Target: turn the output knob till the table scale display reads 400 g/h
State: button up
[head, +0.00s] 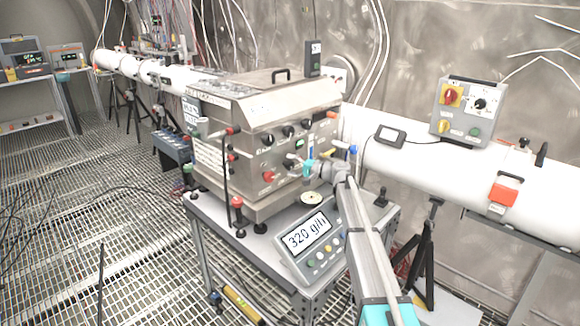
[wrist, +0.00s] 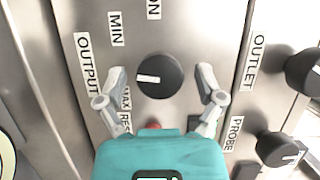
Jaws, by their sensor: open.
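The output knob (wrist: 160,76) is round and black with a white pointer mark directed left in the wrist view. An OUTPUT label (wrist: 88,65) and MIN and MAX labels are beside it. My gripper (wrist: 161,71) is open, with one finger on each side of the knob and a visible gap to it. In the head view my gripper (head: 304,167) is at the front panel of the steel box; I cannot make out the output knob there. The table scale display (head: 307,233) reads 320 g/h.
The steel box (head: 232,170) carries several other knobs. The outlet knob (wrist: 302,72) and probe knob (wrist: 278,148) are close on the right in the wrist view. A white pipe (head: 400,170) runs behind my arm.

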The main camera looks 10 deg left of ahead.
jog(key=shift+s+d, duration=0.1)
jog(key=shift+d, duration=0.05)
jog(key=v, duration=1.1)
jog(key=shift+d, duration=0.35)
